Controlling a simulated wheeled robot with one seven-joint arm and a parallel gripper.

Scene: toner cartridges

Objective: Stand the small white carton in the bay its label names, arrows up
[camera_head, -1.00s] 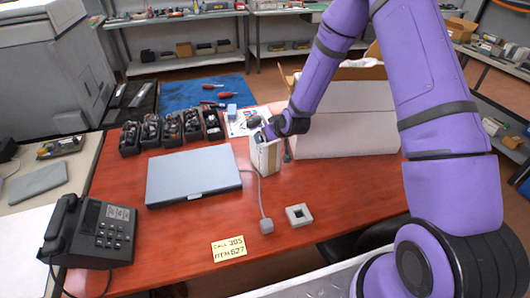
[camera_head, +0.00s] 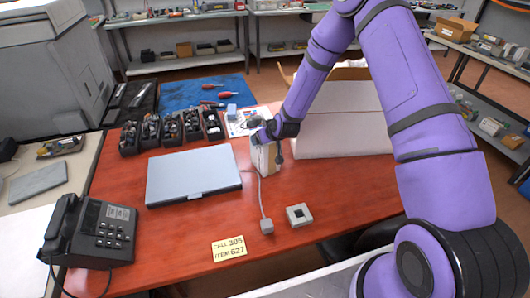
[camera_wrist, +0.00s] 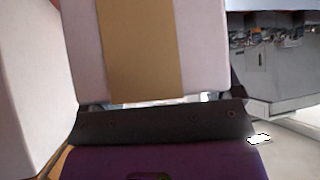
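The small white carton (camera_head: 264,158) stands on the red table, right of the grey laptop, beside a large white box. Its label and arrows cannot be made out. My gripper (camera_head: 262,136) is at the carton's upper part, reaching in from the right. In the wrist view the carton (camera_wrist: 205,45) fills the middle, close against the dark gripper body, with a brown tape strip down its face. My gripper appears shut on it; the fingertips are mostly hidden. A yellow note (camera_head: 229,248) reads "CALL 305 ITEM 627". No labelled bay can be made out.
The large white box (camera_head: 340,125) stands close on the right. The closed laptop (camera_head: 193,174) lies on the left, with several dark bins (camera_head: 172,128) behind.

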